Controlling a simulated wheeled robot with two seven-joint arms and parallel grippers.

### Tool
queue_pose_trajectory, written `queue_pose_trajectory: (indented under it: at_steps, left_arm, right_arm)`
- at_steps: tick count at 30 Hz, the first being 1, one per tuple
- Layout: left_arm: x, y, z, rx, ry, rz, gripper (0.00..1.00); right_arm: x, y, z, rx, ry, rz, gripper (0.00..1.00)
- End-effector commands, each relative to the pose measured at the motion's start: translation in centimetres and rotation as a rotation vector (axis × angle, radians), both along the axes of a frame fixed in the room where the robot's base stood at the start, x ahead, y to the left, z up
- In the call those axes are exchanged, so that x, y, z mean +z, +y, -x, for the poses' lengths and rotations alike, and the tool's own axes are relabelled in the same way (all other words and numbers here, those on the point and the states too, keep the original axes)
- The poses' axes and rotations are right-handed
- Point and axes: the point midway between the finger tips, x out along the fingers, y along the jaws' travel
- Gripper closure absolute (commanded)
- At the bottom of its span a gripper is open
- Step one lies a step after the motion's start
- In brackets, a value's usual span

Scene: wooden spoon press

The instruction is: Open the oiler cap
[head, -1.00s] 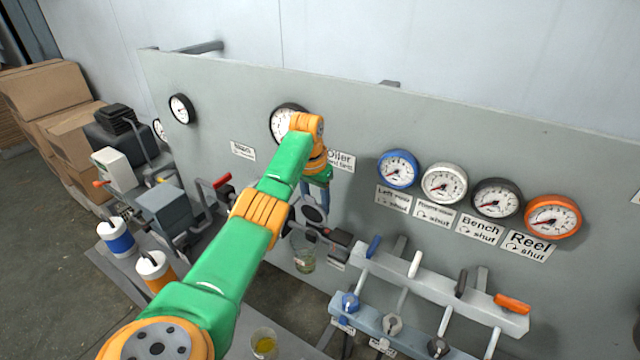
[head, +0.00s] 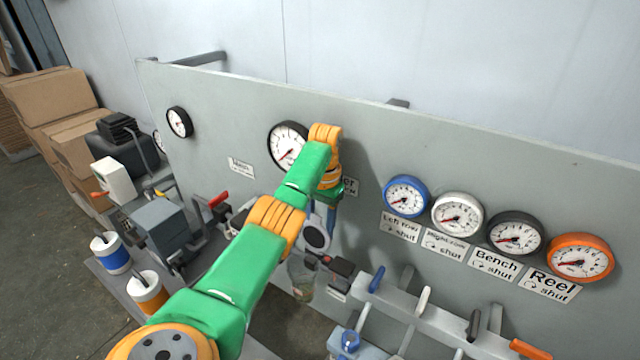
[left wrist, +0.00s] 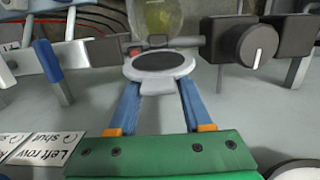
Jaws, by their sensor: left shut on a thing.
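The oiler is a clear glass jar (head: 301,272) with a yellowish tint, mounted at the panel below my left forearm. Its cap (head: 316,239) is a round light-rimmed disc with a dark face, just above the jar. My left gripper (head: 320,222) reaches down from above, its blue fingers shut on the cap. In the left wrist view the fingers of the gripper (left wrist: 160,88) meet the near rim of the cap (left wrist: 160,63), with the jar (left wrist: 156,18) beyond it. How far the cap is tilted off the jar is hard to tell. My right gripper is not in view.
A dark block (head: 342,268) stands right of the jar; its knob (left wrist: 258,46) shows in the left wrist view. Farther right are a lever rack (head: 440,322) and several gauges (head: 460,213). A grey machine (head: 160,232) stands left. The panel (head: 380,140) rises behind.

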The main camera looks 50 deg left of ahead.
Motion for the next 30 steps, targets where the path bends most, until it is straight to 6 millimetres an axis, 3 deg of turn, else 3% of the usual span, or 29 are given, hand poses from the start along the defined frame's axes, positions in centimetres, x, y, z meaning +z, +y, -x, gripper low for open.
queue_pose_trajectory:
  at_steps: [1,2,4,5,14,24,30]
  left_arm:
    - [-0.5,-0.2,0.3,-0.002,0.017,0.008,1.00]
    - [-0.5,-0.2,0.3,-0.002,0.016,0.008,0.43]
    - [-0.4,-0.2,0.2,-0.002,0.013,0.006,0.24]
    - [-0.4,-0.2,0.2,-0.001,0.012,0.006,0.20]
    - [0.2,-0.1,0.1,0.000,0.004,0.003,0.20]
    - [6.1,0.2,-0.1,0.011,0.006,0.005,0.20]
    - [6.8,0.2,0.0,0.013,0.008,0.004,0.20]
  right_arm:
    - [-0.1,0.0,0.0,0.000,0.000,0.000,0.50]
    - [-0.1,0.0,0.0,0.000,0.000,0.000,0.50]
    - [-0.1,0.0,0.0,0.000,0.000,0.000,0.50]
    - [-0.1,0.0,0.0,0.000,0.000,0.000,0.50]
    - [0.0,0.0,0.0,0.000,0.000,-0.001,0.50]
    - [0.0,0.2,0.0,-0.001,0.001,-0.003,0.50]
    - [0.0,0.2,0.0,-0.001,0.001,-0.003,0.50]
